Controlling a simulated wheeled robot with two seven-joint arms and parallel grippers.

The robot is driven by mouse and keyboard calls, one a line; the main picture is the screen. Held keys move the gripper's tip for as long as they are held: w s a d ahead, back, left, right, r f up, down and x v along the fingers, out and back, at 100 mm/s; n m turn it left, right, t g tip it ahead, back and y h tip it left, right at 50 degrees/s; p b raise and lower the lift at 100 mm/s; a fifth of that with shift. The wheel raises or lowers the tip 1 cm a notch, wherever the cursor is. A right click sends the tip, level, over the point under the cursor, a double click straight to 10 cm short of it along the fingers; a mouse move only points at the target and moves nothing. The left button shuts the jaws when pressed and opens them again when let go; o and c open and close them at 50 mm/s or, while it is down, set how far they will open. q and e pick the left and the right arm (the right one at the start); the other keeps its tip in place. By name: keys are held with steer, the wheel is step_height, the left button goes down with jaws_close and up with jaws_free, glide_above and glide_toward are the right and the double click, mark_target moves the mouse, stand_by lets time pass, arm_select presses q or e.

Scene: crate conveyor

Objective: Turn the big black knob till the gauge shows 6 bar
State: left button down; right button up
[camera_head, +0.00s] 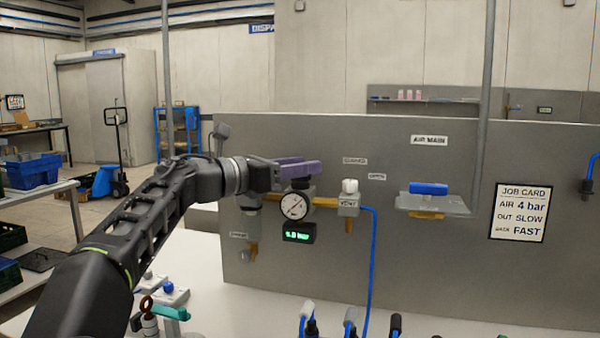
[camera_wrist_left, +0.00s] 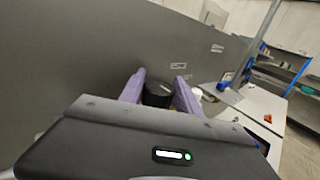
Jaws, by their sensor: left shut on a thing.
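My left gripper (camera_head: 310,168) has purple fingers and reaches in from the left to the regulator on the grey panel. In the left wrist view its fingers (camera_wrist_left: 160,92) are shut on the big black knob (camera_wrist_left: 157,94), one on each side. In the head view the fingers mostly hide the knob. Just below it is the round white gauge (camera_head: 295,205); its needle is too small to read surely. Under that, a green digital display (camera_head: 299,232) ends in "bar"; its first digit is unclear. My right gripper is not in view.
A white-topped vent valve (camera_head: 349,186) with a blue hose stands right of the gauge. The job card (camera_head: 520,212) reads "AIR 4 bar". Several levers and fittings stand on the white bench (camera_head: 250,300) below.

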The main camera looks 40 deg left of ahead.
arm_select(q)
steer(key=shift+m+g+h+p, duration=0.45)
steer(key=shift+m+h, duration=0.25)
steer(key=shift+h, duration=0.3)
steer(key=c, duration=0.9)
jaws_free()
steer(key=shift+o, duration=0.2)
steer(key=v, duration=0.7)
steer(key=shift+s+a, duration=0.2)
steer(key=shift+s, duration=0.1)
steer(key=shift+f, duration=0.15)
